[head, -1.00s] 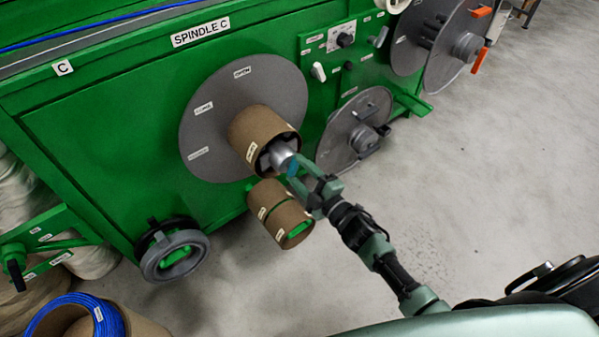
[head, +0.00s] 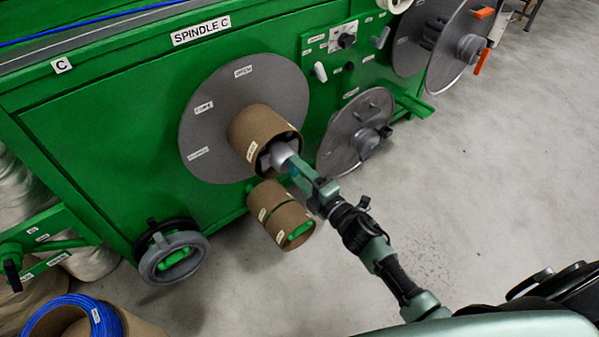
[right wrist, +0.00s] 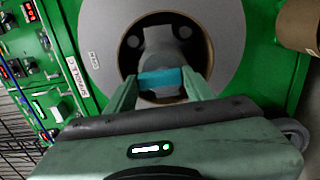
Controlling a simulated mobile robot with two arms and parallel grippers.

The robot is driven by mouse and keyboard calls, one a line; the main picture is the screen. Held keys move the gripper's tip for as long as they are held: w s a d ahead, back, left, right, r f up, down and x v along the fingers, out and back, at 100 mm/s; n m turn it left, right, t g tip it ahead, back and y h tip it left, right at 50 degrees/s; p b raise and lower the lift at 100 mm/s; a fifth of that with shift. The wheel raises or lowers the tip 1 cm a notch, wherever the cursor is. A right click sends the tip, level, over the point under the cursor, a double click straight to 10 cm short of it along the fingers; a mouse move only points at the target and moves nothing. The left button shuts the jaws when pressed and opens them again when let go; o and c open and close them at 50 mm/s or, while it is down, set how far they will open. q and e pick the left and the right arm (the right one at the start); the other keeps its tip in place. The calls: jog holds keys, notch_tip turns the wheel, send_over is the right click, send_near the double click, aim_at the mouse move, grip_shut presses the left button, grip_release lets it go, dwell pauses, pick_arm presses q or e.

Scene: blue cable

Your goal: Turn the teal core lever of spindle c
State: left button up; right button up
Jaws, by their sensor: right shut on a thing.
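Spindle C is a round grey disc (head: 205,150) on the green machine, with a brown cardboard core (head: 252,130) at its middle and a silver hub (head: 280,153) inside that. The teal core lever (right wrist: 162,79) lies across the front of the hub in the right wrist view. My right gripper (right wrist: 163,88) is shut on the lever, one finger at each end of it. In the head view my right gripper (head: 296,170) points at the hub and mostly hides the lever. My left gripper is not in view.
A grey handwheel (head: 172,257) is at lower left, near a blue cable coil (head: 75,318). Another grey disc (head: 352,130) stands to the right. Open concrete floor (head: 470,190) lies right of my arm.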

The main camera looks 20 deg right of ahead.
jog(key=o, duration=1.4)
jog(key=shift+s, duration=0.1)
jog(key=shift+s+d, duration=0.15)
jog(key=shift+s, duration=0.2)
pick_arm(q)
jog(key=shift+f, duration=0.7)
pick_arm(e)
jog(key=v, duration=0.7)
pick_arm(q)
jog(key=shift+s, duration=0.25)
